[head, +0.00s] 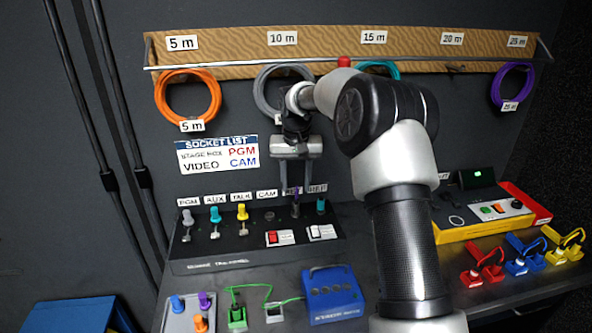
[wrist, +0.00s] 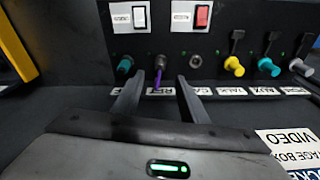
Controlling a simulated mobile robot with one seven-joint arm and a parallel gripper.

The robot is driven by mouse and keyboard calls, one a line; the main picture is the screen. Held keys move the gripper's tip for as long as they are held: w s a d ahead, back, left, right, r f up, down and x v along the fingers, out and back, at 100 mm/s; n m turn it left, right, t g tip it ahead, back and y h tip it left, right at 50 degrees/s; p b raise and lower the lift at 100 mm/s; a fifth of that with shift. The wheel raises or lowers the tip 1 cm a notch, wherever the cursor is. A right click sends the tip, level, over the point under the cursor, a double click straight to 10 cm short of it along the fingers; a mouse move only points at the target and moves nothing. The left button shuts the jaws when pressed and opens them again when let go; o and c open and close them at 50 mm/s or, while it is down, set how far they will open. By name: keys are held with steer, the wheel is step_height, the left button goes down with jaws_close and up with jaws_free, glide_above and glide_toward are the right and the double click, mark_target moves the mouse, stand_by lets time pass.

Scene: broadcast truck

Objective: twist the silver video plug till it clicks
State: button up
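The silver plug (head: 188,217) sits in the leftmost socket of the black panel, under the PGM label. In the wrist view the panel appears turned round, and the silver plug (wrist: 299,66) is at the right edge. My gripper (head: 297,184) is above the right part of the panel, away from the silver plug. In the wrist view my gripper (wrist: 161,79) has its fingers apart, with the purple plug (wrist: 158,80) showing between and beyond the tips. Whether they touch it I cannot tell. Nothing is held.
Teal (head: 215,214) and yellow (head: 243,213) plugs stand beside the silver one; another teal plug (head: 320,205) is at the right. The CAM socket (head: 269,216) is empty. Red (head: 273,238) and white switches are in front. A blue box (head: 332,296) stands nearer. Coiled cables hang behind.

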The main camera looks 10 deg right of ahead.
mark_target(296, 200)
steer(key=f, duration=0.3)
steer(key=w+f, duration=0.1)
steer(key=f, duration=0.4)
steer(key=shift+w+d+f+b, duration=0.1)
steer(key=shift+w+f+b, duration=0.1)
steer(key=shift+f+b, duration=0.15)
steer(key=shift+c, duration=0.5)
jaws_close()
steer(key=c, duration=0.7)
jaws_free()
steer(key=shift+c, duration=1)
steer(key=m, duration=0.3)
steer(key=shift+m+h, duration=0.3)
